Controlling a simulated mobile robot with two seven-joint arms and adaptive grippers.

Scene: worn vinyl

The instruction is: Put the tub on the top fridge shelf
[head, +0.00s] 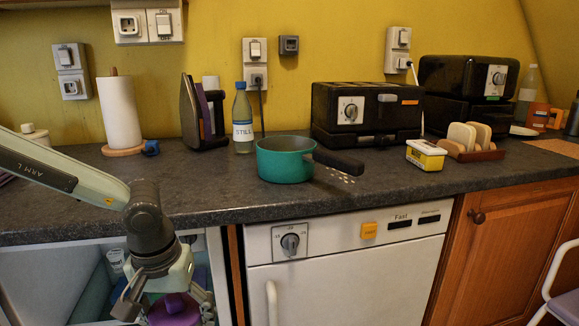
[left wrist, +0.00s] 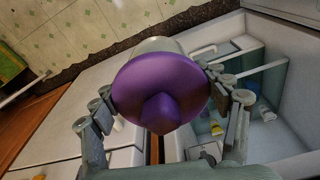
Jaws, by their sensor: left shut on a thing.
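My left gripper (head: 168,304) is low in front of the counter, at the open fridge (head: 60,285) under the left worktop. It is shut on a purple-lidded container (head: 178,312). In the left wrist view the gripper (left wrist: 162,95) has a finger on each side of the container (left wrist: 155,85); its wide purple lid and knob face the camera, with a pale body partly hidden behind. The fridge interior (left wrist: 240,75) shows at the right there. A small yellow and white tub (head: 426,156) stands on the worktop at the right. My right gripper is out of view.
The fridge holds a few small items, including a clear jar (head: 115,262). On the worktop (head: 220,185) stand a green pan (head: 284,162) with its handle to the right, a bottle (head: 242,120), an iron (head: 198,115) and a toaster (head: 365,115). A white appliance front (head: 350,275) is beside the fridge.

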